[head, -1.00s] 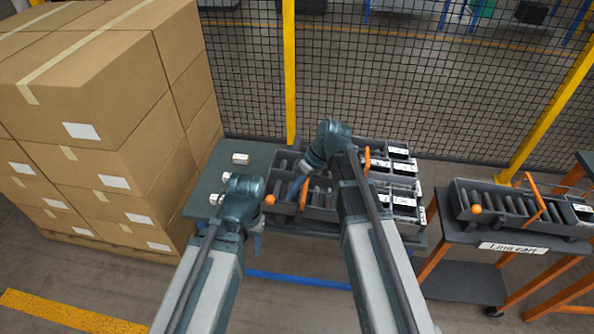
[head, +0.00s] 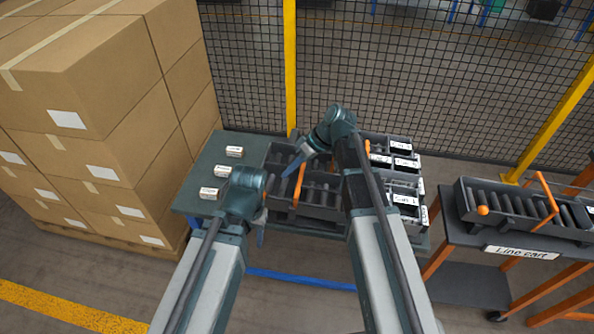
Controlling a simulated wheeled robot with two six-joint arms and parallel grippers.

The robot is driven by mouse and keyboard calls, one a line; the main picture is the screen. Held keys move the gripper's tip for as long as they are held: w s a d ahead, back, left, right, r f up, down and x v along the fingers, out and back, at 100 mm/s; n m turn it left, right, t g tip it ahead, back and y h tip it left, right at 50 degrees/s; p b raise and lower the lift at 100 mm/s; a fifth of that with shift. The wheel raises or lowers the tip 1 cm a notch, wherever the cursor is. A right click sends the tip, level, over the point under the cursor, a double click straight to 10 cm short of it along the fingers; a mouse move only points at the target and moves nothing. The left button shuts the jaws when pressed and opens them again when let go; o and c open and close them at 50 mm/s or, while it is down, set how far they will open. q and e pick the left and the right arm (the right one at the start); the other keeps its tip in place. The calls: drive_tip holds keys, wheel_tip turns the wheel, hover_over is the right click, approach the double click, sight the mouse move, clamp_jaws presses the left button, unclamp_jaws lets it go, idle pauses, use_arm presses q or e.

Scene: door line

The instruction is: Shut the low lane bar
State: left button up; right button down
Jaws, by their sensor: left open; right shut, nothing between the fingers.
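A dark roller lane (head: 318,200) sits at the front of the table, with an orange bar (head: 299,186) slanting up across it. A second roller lane lies behind it, with another orange bar (head: 367,149), partly hidden by my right arm. I cannot tell from here how far either bar is from shut. My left gripper (head: 262,222) is open at the left end of the front lane, its fingers partly hidden by its own wrist. My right gripper (head: 291,166) is shut and empty, above the lanes just left of the front bar's upper end. Whether it touches the bar is unclear.
Three small white boxes (head: 234,151) stand on the table's left side. Labelled cartons (head: 403,199) sit at the lanes' right end. Stacked cardboard boxes (head: 110,110) rise at the left. A line cart (head: 470,237) with rollers and an orange bar stands right. A mesh fence (head: 420,80) closes the back.

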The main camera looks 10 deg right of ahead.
drive_tip(key=b+x, duration=0.2)
drive_tip(key=x, duration=0.1)
drive_tip(key=shift+f, duration=0.4)
drive_tip(key=s+a, duration=0.2)
drive_tip(key=shift+a, duration=0.3)
use_arm(q)
drive_tip(key=shift+f, duration=1.55)
use_arm(e)
drive_tip(key=shift+s+a, duration=0.2)
drive_tip(key=shift+a, duration=0.25)
